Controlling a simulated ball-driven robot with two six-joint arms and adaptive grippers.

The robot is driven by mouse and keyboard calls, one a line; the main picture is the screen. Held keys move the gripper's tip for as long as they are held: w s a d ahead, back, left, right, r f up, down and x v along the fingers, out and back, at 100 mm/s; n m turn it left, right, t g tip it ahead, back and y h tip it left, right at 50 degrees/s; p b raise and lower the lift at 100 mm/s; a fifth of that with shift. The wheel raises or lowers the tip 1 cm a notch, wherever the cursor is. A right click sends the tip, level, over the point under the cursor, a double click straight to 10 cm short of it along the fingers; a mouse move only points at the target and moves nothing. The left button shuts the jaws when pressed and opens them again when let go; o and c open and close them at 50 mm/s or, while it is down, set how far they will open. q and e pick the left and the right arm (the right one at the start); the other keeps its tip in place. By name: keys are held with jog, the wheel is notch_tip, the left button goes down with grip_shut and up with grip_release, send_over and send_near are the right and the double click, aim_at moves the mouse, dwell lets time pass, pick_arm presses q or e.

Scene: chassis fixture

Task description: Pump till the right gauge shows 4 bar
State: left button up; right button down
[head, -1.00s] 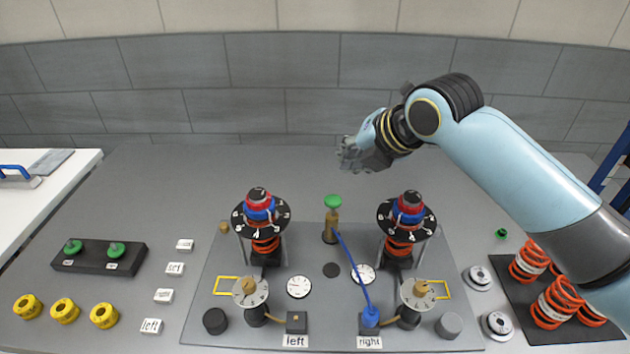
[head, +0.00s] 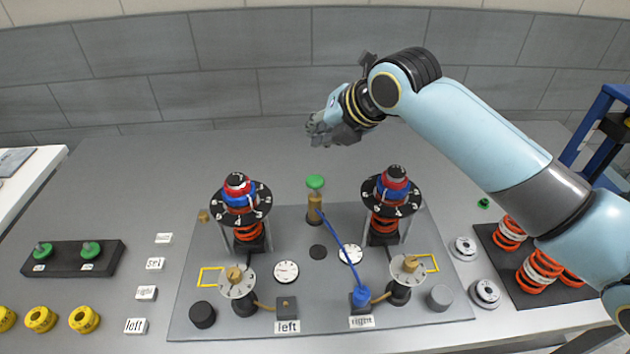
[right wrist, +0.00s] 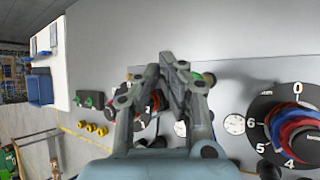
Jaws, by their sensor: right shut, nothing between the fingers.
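The pump (head: 314,205) has a brass body and a green knob on top, standing at the back middle of the grey plate. A blue hose (head: 343,246) runs from it to the blue connector (head: 361,296) at the block labelled right. The right gauge (head: 350,254) is a small white dial beside the hose; its needle is too small to read. The left gauge (head: 286,272) is a similar dial. My right gripper (head: 318,129) is shut and empty, above and behind the green knob, apart from it. It also shows in the right wrist view (right wrist: 172,62). My left gripper is not in view.
Two coil-spring units with numbered black dials (head: 241,202) (head: 391,195) flank the pump. A dark block with green knobs (head: 72,257), yellow rings (head: 84,319) and label tiles lie left. Orange springs (head: 540,272) lie on a dark mat at right. The back table is clear.

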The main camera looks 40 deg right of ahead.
jog(key=b, duration=0.4)
send_over(318, 178)
notch_tip(318, 178, down, 6)
jog(key=shift+f, duration=0.1)
jog(key=shift+f+b, duration=0.2)
jog(key=shift+b, duration=0.1)
dwell(0.8)
jog(key=shift+f, duration=0.4)
jog(key=shift+f+b, duration=0.95)
jog(key=shift+f, duration=0.4)
dwell(1.1)
jog(key=shift+r, duration=0.1)
jog(key=shift+r+p, duration=1.7)
jog(key=shift+p, duration=0.05)
